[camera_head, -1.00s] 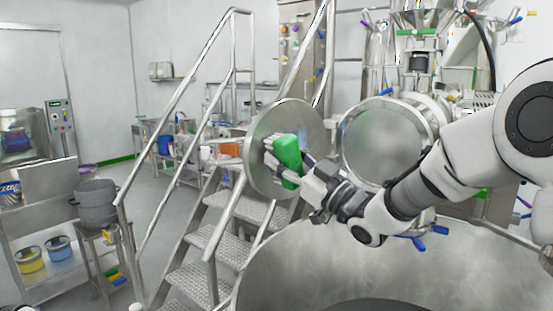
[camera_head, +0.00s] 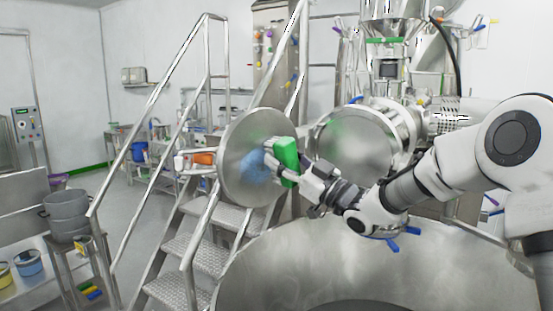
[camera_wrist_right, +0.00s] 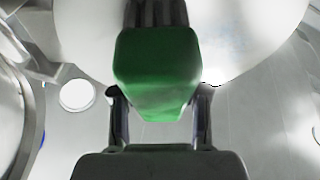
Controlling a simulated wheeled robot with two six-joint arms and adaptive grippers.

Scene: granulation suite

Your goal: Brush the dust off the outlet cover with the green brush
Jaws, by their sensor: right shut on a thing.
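The outlet cover (camera_head: 240,172) is a round, shiny metal disc standing upright near the middle of the head view. A bluish patch on its face is a reflection or a mark; I cannot tell which. My right gripper (camera_head: 300,172) is shut on the green brush (camera_head: 286,157), in front of the cover's right part. The bristles point toward the cover; I cannot tell whether they touch it. In the right wrist view the green brush (camera_wrist_right: 158,70) sits between the fingers, with the pale cover (camera_wrist_right: 232,40) behind it. My left gripper is out of view.
A round metal vessel end (camera_head: 352,150) stands right of the cover. Metal steps with handrails (camera_head: 195,245) rise behind and left. A large steel bowl (camera_head: 300,255) fills the lower middle. Grey pots (camera_head: 68,215) stand on a stand at left.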

